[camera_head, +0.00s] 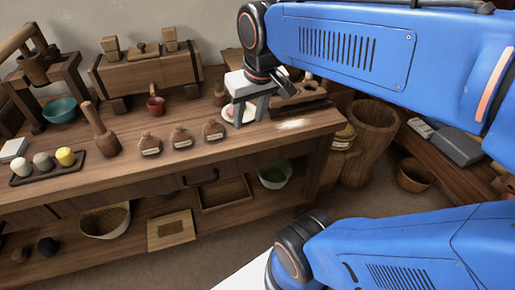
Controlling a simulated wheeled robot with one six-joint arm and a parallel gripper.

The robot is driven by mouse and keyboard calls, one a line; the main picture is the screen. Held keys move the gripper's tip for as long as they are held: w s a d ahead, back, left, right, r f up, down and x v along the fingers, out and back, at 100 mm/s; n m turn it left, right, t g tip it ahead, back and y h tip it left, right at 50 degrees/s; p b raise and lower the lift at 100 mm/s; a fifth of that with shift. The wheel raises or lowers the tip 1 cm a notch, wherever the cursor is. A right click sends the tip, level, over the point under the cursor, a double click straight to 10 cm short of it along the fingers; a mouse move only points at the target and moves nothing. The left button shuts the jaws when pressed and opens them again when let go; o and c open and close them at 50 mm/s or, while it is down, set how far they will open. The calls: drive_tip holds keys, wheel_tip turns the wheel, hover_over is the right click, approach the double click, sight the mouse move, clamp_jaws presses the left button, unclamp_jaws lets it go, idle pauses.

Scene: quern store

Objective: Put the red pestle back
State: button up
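My gripper (250,112) is over the right part of the bench top, pointing down. Its two grey fingers stand apart, with no held object visible between them. A pale plate (229,113) with a pinkish patch lies at the fingers, partly hidden by them. I cannot tell whether the patch is a thing lying on the plate. A small red mortar (156,106) with a short stick-like piece (152,89) upright in it stands further left. I cannot clearly make out a red pestle. A large brown wooden pestle-like piece (100,132) stands at the left.
Several labelled brown jars (181,138) stand along the bench front. A dark tray (50,169) with coloured balls and a teal bowl (60,110) are at the left. A wooden chest (145,72) stands behind. A tall wooden barrel (368,145) stands right of the bench.

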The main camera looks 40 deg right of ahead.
drive_tip(key=s+a+f+n+t, duration=0.1)
drive_tip(key=s+a+f, duration=0.1)
drive_tip(key=s+f, duration=0.3)
drive_tip(key=shift+s+f, duration=0.4)
drive_tip(key=shift+s, duration=0.3)
idle(0.7)
